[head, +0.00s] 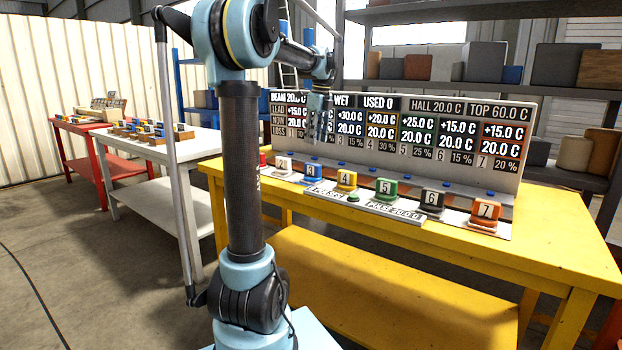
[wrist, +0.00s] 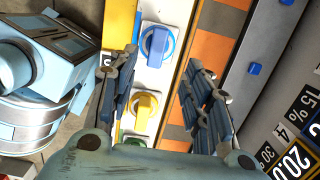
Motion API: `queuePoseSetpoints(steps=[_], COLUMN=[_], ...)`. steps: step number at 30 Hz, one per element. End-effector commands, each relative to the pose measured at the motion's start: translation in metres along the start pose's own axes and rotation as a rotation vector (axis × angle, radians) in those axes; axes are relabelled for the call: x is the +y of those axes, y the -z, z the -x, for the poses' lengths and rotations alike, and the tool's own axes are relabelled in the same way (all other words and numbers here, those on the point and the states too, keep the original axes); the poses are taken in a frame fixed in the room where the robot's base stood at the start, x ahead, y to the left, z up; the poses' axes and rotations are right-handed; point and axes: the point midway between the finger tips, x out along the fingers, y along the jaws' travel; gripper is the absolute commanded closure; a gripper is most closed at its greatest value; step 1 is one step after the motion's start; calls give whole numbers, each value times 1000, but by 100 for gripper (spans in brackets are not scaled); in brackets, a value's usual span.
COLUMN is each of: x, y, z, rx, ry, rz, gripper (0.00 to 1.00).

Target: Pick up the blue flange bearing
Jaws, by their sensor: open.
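The blue flange bearing (head: 313,173) stands on a pale strip on the yellow table, between the white one and the yellow one. In the wrist view its round blue base with a raised block (wrist: 157,42) lies just past my left fingertip. My gripper (head: 319,136) hangs above the row, in front of the display board. In the wrist view my gripper (wrist: 160,62) has its two dark blue fingers spread wide with nothing between them. The yellow bearing (wrist: 143,107) shows below, near the left finger.
White (head: 283,164), yellow (head: 346,181), green (head: 386,190), dark (head: 432,203) and orange (head: 485,215) numbered bearings share the row. The grey board (head: 440,130) rises close behind it. The yellow table (head: 560,235) is clear at right.

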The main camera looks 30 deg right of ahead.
Motion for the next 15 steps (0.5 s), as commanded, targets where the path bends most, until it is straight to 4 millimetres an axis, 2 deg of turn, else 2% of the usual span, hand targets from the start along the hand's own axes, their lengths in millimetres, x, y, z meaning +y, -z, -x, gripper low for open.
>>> queuePoseSetpoints(steps=[3,9,15], x=[0,0,0], y=[0,0,0], z=[-22,-52,-65], rx=[0,0,0], ry=[0,0,0], rz=[1,2,3], gripper=[55,55,55])
